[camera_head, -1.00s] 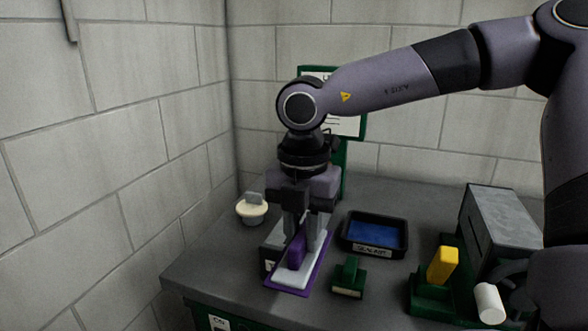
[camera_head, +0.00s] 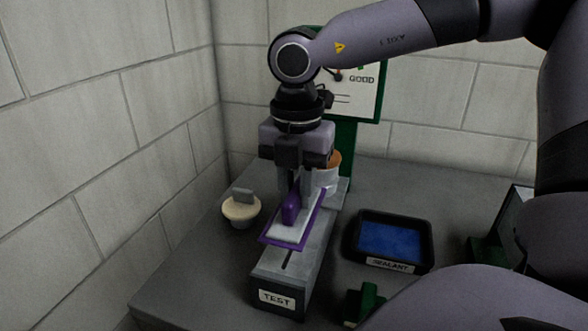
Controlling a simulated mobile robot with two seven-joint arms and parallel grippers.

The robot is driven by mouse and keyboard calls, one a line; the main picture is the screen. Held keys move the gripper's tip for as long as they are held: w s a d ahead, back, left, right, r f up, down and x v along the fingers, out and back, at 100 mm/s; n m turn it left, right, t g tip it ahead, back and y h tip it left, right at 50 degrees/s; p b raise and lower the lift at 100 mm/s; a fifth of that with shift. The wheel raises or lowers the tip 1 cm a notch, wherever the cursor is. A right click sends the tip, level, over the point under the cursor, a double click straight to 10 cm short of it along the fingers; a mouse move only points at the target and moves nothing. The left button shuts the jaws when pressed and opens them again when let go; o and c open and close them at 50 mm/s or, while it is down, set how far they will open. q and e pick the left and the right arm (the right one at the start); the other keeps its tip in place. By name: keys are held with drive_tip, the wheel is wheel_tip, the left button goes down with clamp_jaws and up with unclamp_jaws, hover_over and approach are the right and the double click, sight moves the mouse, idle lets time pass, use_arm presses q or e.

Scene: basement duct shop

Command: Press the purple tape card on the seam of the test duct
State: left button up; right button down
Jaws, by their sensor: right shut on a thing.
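The purple tape card (camera_head: 268,239) is a flat plate with a purple border, a pale middle and an upright purple grip (camera_head: 291,208). My right gripper (camera_head: 297,192) is shut on that grip and points down. The test duct (camera_head: 277,298) is a long grey box with a TEST label on its near end. A dark seam line (camera_head: 286,260) shows on its top, in front of the card. The card is over the duct's middle and overhangs its left side. I cannot tell whether it touches the duct. My left gripper is not in view.
A cream pot (camera_head: 240,212) with a grey handle stands left of the duct. A black SEALANT tray (camera_head: 428,240) with blue inside stands right. A green block (camera_head: 366,303) is at the front. A green-framed gauge board (camera_head: 376,95) reading GOOD and a white-and-orange container (camera_head: 328,176) are behind.

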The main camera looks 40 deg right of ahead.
sight(296, 215)
drive_tip(key=shift+w+d, duration=0.35)
drive_tip(key=shift+s+a+f+b, duration=0.1)
drive_tip(key=shift+f+b, duration=0.5)
drive_tip(key=shift+f, duration=0.85)
wheel_tip(296, 215, down, 3)
drive_tip(key=shift+r+b, duration=0.15)
drive_tip(key=shift+b, duration=0.95)
drive_tip(key=shift+f+b, duration=0.3)
drive_tip(key=shift+b, duration=0.15)
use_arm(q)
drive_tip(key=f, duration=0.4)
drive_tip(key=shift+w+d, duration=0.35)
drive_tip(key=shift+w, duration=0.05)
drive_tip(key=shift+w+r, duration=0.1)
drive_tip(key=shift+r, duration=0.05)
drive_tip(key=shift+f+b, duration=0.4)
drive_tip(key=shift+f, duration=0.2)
